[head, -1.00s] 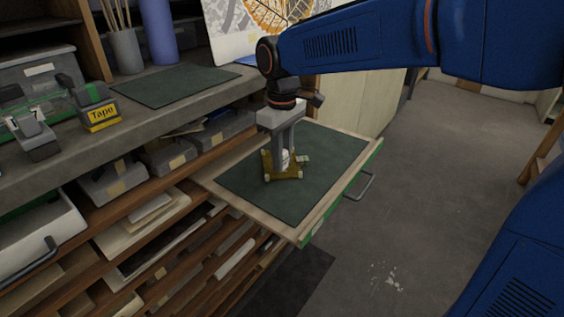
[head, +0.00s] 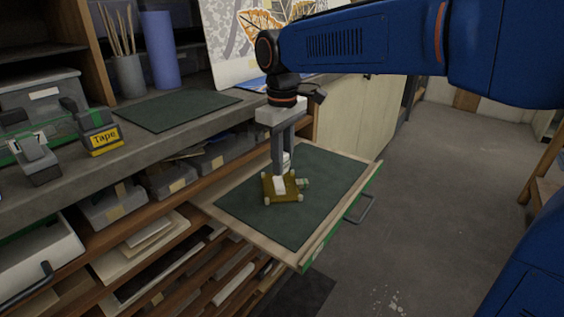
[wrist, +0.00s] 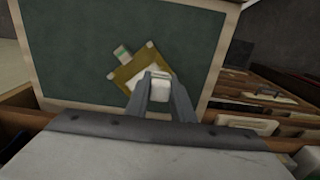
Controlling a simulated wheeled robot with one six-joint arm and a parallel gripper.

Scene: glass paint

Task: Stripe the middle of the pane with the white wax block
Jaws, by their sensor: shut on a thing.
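The amber pane (head: 270,194) lies on the green mat of the pulled-out drawer, with pale pads at its corners. It also shows in the wrist view (wrist: 126,74), partly hidden behind the fingers. A white stripe (head: 280,186) shows across the middle of the pane. My gripper (head: 283,168) points down over the pane's far side. In the wrist view my gripper (wrist: 160,88) is shut on the white wax block (wrist: 160,92). Whether the block touches the pane I cannot tell.
A small green-and-white piece (head: 303,183) lies beside the pane. The drawer's green mat (head: 318,180) is otherwise clear. A tape box (head: 104,138) and a second dark mat (head: 180,108) are on the counter at left. Shelves with boxes are below.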

